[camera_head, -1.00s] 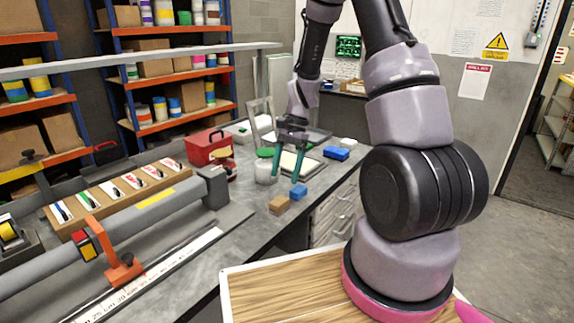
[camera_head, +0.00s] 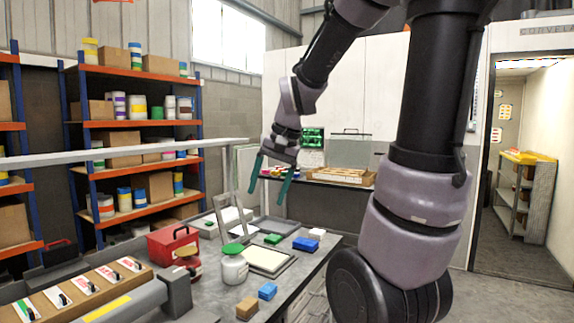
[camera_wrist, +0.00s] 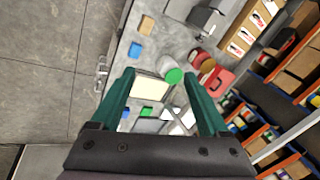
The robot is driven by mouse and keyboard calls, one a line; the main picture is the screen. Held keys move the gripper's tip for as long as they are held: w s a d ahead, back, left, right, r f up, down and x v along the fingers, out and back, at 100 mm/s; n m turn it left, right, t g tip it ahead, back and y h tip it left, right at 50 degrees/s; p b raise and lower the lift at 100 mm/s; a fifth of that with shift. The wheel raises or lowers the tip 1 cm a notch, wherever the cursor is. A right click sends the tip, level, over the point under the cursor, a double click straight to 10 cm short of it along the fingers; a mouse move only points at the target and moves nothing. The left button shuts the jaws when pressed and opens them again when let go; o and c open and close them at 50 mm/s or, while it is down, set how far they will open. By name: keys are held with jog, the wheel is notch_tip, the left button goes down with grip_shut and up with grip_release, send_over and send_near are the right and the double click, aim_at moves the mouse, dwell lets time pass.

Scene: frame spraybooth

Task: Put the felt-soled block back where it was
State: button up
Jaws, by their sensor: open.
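My gripper (camera_head: 268,192) is open and empty, raised above the bench with its two teal fingers apart. It also shows in the wrist view (camera_wrist: 158,78), with the bench below it. A tan block (camera_head: 247,308) and a blue block (camera_head: 267,290) sit side by side near the bench's front edge. They also show in the wrist view, the tan block (camera_wrist: 146,25) and the blue block (camera_wrist: 135,51). Farther back are a second blue block (camera_head: 305,243), a green block (camera_head: 273,239) and a white block (camera_head: 317,233). I cannot tell which block has a felt sole; the undersides are hidden.
A white jar with a green lid (camera_head: 235,269) stands beside a framed pale panel (camera_head: 268,260). A red box (camera_head: 172,243) is to their left. A rail (camera_head: 120,160) crosses above the bench. Shelves (camera_head: 135,123) stand behind on the left. Bare floor shows in the wrist view.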

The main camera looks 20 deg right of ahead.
jog(key=s+d+r+n+t, duration=0.1)
jog(key=s+r+n+t, duration=0.1)
jog(key=s+r+t, duration=0.2)
jog(key=s+r, duration=0.3)
jog(key=s, duration=0.2)
jog(key=shift+s, duration=0.2)
jog(key=shift+r, duration=0.1)
dwell(0.7)
